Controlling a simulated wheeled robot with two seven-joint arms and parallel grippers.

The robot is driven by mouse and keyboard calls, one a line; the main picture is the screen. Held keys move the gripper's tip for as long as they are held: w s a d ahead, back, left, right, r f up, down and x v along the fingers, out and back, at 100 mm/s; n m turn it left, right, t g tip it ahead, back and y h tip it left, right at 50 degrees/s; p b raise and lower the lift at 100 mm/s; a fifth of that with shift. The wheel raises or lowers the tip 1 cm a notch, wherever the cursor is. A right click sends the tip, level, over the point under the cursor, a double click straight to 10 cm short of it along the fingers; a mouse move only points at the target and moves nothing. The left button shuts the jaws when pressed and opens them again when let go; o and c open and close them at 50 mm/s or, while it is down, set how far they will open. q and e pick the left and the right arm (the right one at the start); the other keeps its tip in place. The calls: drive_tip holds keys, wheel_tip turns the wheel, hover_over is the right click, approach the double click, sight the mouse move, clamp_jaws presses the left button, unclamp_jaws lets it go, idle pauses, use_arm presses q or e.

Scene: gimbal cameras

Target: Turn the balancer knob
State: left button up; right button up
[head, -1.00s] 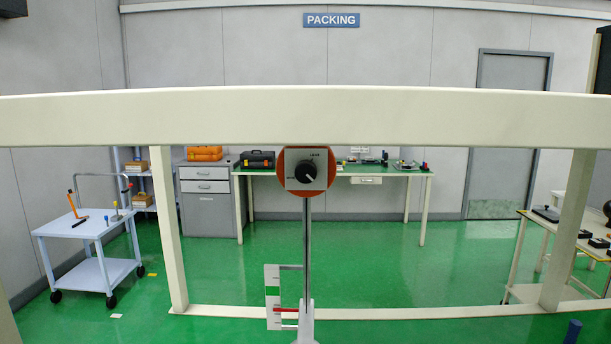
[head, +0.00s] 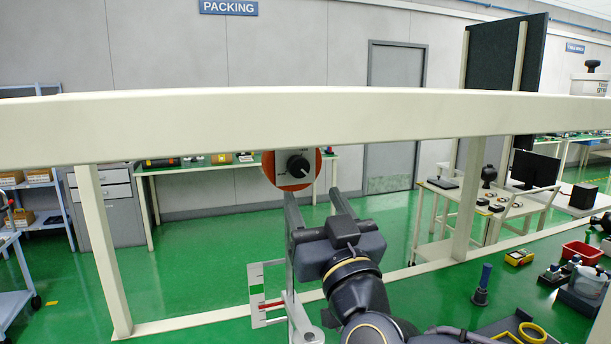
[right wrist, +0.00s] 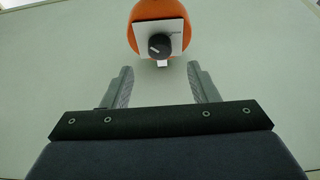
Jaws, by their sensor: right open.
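The balancer knob (head: 298,166) is a round black dial with a white pointer line. It sits on a pale square plate on an orange-red round body (head: 269,168), below the cream overhead beam. My right gripper (head: 313,196) is open and empty, just below and in front of the knob in the head view. In the right wrist view the knob (right wrist: 159,46) lies beyond the fingertips, roughly centred between them, and the fingers (right wrist: 160,74) are apart from it. My left gripper is not in view.
The cream beam (head: 300,128) spans the head view just above the knob. A post with a white scale frame (head: 268,294) and a red mark hangs below it. At right, a green bench holds a red bin (head: 582,252), a yellow meter (head: 519,257) and small tools.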

sight(300, 171)
drive_tip(key=p+x, duration=0.1)
drive_tip(key=x, duration=0.6)
drive_tip(key=shift+f, duration=0.1)
drive_tip(key=c, duration=1)
drive_tip(key=shift+m, duration=0.3)
